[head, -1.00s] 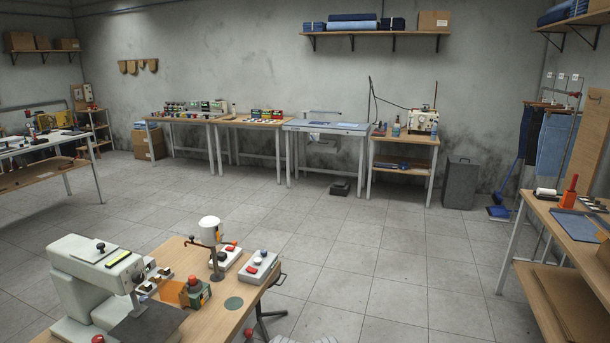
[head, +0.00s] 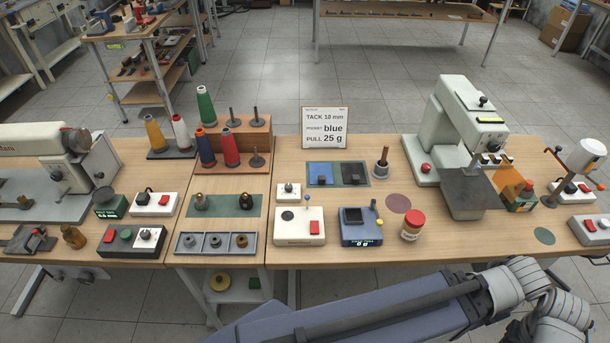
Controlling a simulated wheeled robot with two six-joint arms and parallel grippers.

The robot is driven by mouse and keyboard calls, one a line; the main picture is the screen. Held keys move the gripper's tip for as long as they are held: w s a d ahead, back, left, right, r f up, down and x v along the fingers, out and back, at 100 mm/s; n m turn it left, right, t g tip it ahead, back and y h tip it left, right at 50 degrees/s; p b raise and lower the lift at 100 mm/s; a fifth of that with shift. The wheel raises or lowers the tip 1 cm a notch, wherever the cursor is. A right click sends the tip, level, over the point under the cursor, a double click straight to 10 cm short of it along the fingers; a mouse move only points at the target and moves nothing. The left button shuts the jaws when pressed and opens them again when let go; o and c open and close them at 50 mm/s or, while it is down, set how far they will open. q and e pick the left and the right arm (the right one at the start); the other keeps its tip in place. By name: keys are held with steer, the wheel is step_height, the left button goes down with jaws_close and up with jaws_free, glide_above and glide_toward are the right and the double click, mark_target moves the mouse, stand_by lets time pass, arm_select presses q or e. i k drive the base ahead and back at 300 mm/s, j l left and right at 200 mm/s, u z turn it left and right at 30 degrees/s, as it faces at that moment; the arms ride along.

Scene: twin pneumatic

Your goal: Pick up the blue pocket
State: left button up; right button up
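The blue pocket (head: 320,170) appears as a flat blue piece on the left part of a dark grey-blue tray or mat (head: 338,184) on the middle of the wooden bench. A dark piece (head: 354,172) lies right beside it. One of my arms crosses the bottom right of the head view, in front of the bench. Neither of my grippers shows in the head view.
In front of the pocket stand a white box with a lever (head: 299,228), a blue-grey device with a display (head: 361,228) and a red-lidded jar (head: 412,226). Thread spools on a wooden stand (head: 249,138) are to the left. A pale green sewing machine (head: 465,115) is to the right.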

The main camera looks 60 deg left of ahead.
mark_target(319, 173)
steer(key=u, duration=1.7)
steer(key=z, duration=0.1)
